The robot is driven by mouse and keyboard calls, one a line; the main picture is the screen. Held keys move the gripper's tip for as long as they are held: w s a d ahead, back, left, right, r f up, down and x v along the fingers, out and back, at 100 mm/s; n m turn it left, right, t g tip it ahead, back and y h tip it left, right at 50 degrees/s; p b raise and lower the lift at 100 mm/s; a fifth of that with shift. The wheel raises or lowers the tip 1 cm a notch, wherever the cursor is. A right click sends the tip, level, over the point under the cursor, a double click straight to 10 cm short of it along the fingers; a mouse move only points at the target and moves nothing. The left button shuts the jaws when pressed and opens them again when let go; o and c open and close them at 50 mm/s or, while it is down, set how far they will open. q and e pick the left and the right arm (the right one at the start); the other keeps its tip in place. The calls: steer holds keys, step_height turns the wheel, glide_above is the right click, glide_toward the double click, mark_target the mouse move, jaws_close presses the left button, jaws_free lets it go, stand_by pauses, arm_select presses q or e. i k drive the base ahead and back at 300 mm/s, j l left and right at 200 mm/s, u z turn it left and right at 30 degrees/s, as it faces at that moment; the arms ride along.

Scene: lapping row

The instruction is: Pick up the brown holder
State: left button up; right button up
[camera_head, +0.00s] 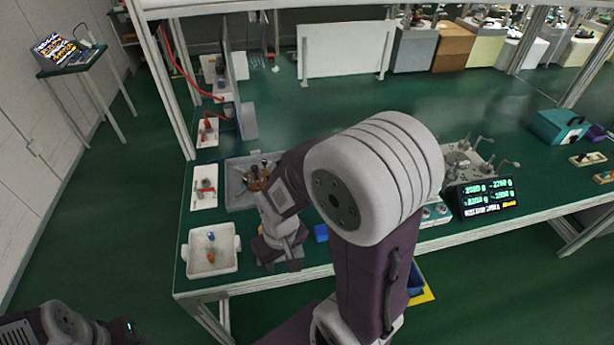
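The brown holder (256,183) is a round brown piece with several dark, upright tool handles in it. It stands in a grey tray (236,198) on the green bench, and my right arm partly covers its right side. My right gripper (281,267) points down over the bench's front edge area, nearer to me than the holder and apart from it. Its fingers look spread, with nothing seen between them. Part of my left arm shows at the bottom left; its gripper fingers are not seen.
A digital display (487,197) and a metal fixture (463,160) stand to the right. My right arm hides the bench's middle.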

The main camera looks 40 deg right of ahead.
mark_target(257, 179)
steer(key=z, duration=0.8)
steer(key=i+u, duration=0.15)
steer(key=u, duration=0.2)
steer(key=i+l+u, duration=0.1)
steer(key=u, duration=0.25)
steer(key=i+l+u, duration=0.15)
steer(key=u, duration=0.2)
steer(key=i, duration=0.1)
